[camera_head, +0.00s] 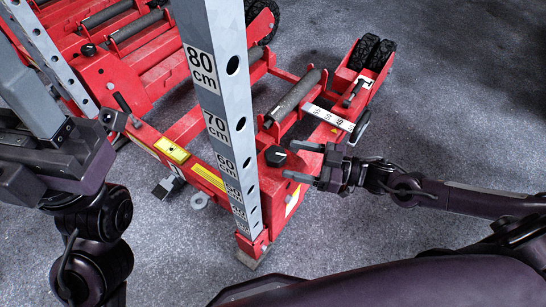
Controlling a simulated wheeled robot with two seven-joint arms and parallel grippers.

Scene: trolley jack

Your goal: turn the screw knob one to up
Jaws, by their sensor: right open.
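A black round knob (275,155) with a small white mark sits on top of the near right corner of the red trolley jack (205,178), just right of the upright measuring post. The mark looks roughly sideways in the picture, but it is too small to read exactly. My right gripper (299,161) is open just right of this knob, its two fingers pointing left towards it. I see no clear contact. A second black knob (88,49) sits on the red frame at the upper left. My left gripper (100,135) is at the left edge, dark and partly cut off; its jaws are unclear.
The grey measuring post (221,105), marked in cm, stands upright left of the near knob. Red frame bars, rollers (294,97) and black wheels (372,53) lie behind. Floor at the upper right is clear.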

